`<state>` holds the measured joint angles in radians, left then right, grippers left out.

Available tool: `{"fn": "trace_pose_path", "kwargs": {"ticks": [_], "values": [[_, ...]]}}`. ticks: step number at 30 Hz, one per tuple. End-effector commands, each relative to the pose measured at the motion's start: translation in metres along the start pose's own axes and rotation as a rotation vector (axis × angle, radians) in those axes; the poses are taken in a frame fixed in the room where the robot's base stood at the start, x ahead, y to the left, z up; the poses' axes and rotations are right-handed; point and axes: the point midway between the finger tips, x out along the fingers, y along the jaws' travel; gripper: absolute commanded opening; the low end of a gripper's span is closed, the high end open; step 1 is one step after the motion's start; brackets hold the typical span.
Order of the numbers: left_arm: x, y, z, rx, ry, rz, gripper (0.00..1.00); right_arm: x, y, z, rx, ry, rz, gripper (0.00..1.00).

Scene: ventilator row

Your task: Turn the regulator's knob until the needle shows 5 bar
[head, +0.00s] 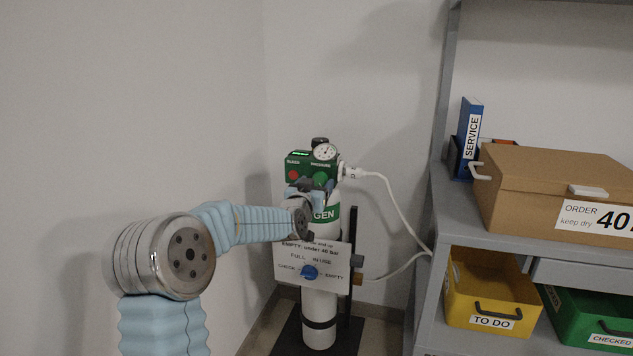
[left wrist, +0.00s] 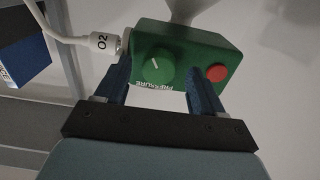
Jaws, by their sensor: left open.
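The regulator is a green box (head: 298,160) on top of a white oxygen cylinder (head: 319,302). Its round white gauge (head: 325,152) faces me; the needle is too small to read. The green knob (left wrist: 157,66), above the label PRESSURE in the upturned left wrist view, has a white line pointing up and left there. It also shows in the head view (head: 320,178). A red button (left wrist: 217,73) sits beside it. My left gripper (left wrist: 159,72) is open, its dark blue fingers on either side of the knob with gaps. My right gripper is out of view.
A white O2 plug (head: 351,171) and hose leave the regulator's right side. A tag (head: 312,262) hangs on the cylinder. A grey shelf (head: 447,215) at right carries a cardboard box (head: 540,195), a blue binder (head: 468,130) and yellow and green bins. Walls stand close behind.

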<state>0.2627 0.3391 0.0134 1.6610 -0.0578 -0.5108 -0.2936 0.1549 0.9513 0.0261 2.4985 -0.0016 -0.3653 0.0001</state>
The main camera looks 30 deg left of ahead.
Motion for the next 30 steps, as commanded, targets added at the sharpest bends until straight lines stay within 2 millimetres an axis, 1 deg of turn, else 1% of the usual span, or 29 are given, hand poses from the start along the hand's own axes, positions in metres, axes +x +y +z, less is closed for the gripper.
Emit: {"fn": "trace_pose_path", "kwargs": {"ticks": [3, 11, 14, 22, 23, 30], "values": [[0.0073, 0.0002, 0.0, 0.0, 0.0, 0.0, 0.68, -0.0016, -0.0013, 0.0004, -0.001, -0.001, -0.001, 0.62], [0.0086, 0.0003, 0.0006, -0.001, 0.0, 0.0, 0.68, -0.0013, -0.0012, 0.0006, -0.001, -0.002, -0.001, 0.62], [0.0085, 0.0003, 0.0006, -0.001, 0.0, 0.0, 0.56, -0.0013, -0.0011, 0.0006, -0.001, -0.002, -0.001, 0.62], [0.0084, 0.0003, 0.0005, -0.001, 0.0, 0.0, 0.15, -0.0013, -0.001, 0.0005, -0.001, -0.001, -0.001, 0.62], [0.0084, 0.0003, 0.0006, -0.001, -0.001, 0.0, 0.13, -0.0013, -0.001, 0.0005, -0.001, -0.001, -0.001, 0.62], [0.0083, 0.0004, 0.0013, 0.022, 0.0, 0.001, 0.13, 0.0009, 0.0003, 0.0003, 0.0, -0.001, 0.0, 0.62]]}}
